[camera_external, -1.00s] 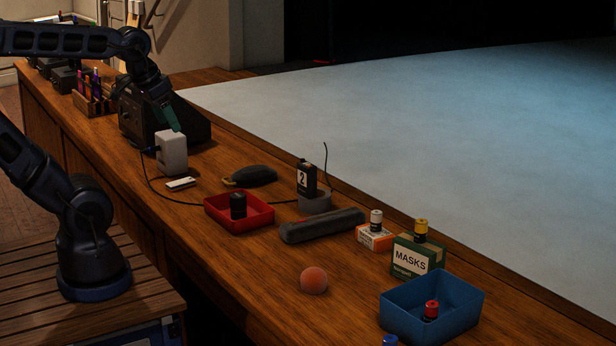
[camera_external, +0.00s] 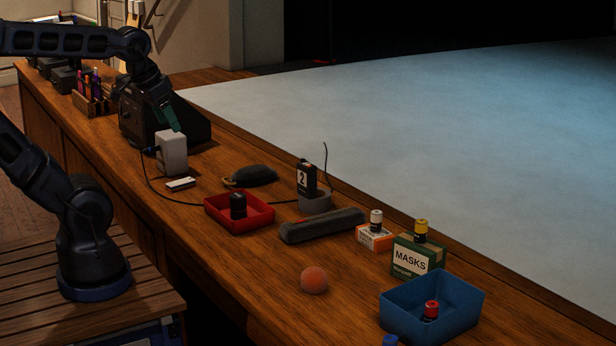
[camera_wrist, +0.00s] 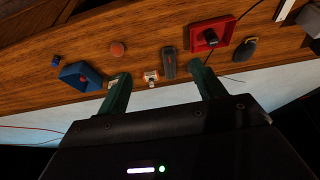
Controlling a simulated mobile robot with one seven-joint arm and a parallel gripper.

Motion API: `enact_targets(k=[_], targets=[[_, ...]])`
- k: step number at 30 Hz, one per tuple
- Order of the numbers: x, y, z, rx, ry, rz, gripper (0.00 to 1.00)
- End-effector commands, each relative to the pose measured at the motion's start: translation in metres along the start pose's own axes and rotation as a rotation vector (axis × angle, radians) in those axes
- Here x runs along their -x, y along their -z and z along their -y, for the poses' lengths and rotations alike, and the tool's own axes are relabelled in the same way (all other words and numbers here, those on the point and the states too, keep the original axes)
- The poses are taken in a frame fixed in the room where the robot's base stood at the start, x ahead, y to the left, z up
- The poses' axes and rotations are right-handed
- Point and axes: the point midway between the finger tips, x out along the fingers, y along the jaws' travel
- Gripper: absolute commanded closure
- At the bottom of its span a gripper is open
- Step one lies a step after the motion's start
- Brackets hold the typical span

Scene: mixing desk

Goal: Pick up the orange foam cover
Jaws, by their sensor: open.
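The orange foam cover (camera_external: 314,280) is a small round ball on the front part of the wooden desk, left of the blue bin. In the external view, a green fingertip (camera_external: 172,118) shows over the desk's far left part, well away from the foam cover.
A blue bin (camera_external: 469,289) holds a red-topped battery. A green masks box (camera_external: 432,275), a small orange-white box (camera_external: 375,239), a dark grey case (camera_external: 322,226) and a red tray (camera_external: 262,216) stand nearby. A thin cable runs across the desk. The desk around the ball is bare.

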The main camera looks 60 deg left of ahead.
Motion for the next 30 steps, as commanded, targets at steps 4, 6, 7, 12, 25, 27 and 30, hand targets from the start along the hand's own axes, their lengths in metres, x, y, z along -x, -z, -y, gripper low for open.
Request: enact_targets(k=[4,6,7,12,25,27,30], targets=[[0.000,0.000,0.000,0.000,0.000,0.000,0.32],[0.000,0.000,0.000,0.000,0.000,0.000,0.30],[0.000,0.000,0.000,0.000,0.000,0.000,0.24],[0.000,0.000,0.000,0.000,0.000,0.000,0.17],[-0.027,0.026,-0.025,0.169,-0.101,0.048,0.17],[-0.038,0.036,-0.035,0.247,-0.137,0.071,0.17],[-0.055,0.050,-0.050,0.361,-0.183,0.107,0.17]])
